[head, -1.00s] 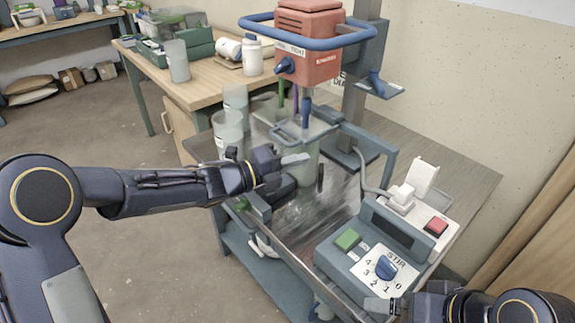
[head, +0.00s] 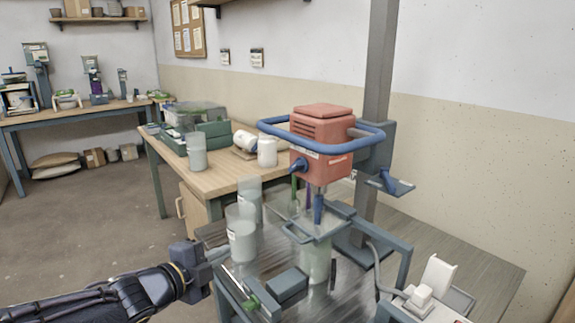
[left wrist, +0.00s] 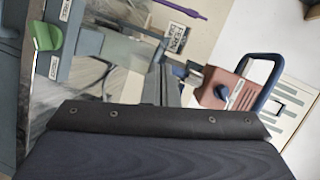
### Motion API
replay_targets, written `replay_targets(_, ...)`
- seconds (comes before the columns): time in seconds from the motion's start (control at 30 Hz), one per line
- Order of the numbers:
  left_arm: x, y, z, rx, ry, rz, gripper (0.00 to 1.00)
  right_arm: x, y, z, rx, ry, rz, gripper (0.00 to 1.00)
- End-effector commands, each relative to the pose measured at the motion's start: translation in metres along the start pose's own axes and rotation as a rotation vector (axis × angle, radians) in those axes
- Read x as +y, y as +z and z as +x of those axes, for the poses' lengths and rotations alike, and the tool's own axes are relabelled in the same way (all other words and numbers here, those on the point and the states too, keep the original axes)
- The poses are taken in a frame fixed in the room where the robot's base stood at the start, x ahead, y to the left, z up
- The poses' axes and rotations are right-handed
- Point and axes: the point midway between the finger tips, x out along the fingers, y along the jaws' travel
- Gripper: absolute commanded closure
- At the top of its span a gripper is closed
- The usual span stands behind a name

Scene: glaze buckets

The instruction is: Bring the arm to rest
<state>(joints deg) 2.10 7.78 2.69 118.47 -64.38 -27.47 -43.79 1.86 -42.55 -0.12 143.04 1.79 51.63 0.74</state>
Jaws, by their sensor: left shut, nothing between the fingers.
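My left arm comes in from the lower left in the head view. Its gripper (head: 216,254) is shut and empty, in front of the steel bench and left of the stirring machine. The machine's red motor head (head: 320,145) with its blue hoop handle stands over a clear bucket (head: 316,262) on the bench. The motor head also shows in the left wrist view (left wrist: 220,88), tilted. A dark panel fills the lower part of that view and hides much of it. My right gripper is out of view.
Two pale cups, one in front (head: 241,238), stand on the bench near my left gripper. A white switch box (head: 428,300) is at the lower right. A wooden table (head: 222,178) with jars stands behind. Open floor (head: 100,232) lies to the left.

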Motion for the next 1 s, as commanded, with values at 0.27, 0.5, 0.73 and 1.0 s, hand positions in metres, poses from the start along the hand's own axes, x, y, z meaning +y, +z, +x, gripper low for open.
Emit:
replay_targets(0.27,0.059,0.042,-0.162,-0.643,0.066,-1.011,1.00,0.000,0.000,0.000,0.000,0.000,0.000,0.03)
replay_targets(0.5,0.129,-0.014,-0.230,-0.821,0.170,-1.605,1.00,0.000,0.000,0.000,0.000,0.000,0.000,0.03)
replay_targets(0.73,0.151,-0.074,-0.262,-0.878,0.302,-1.954,1.00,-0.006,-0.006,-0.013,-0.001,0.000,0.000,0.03)
replay_targets(1.0,0.088,-0.087,-0.274,-0.879,0.299,-1.942,1.00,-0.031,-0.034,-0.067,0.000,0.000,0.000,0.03)
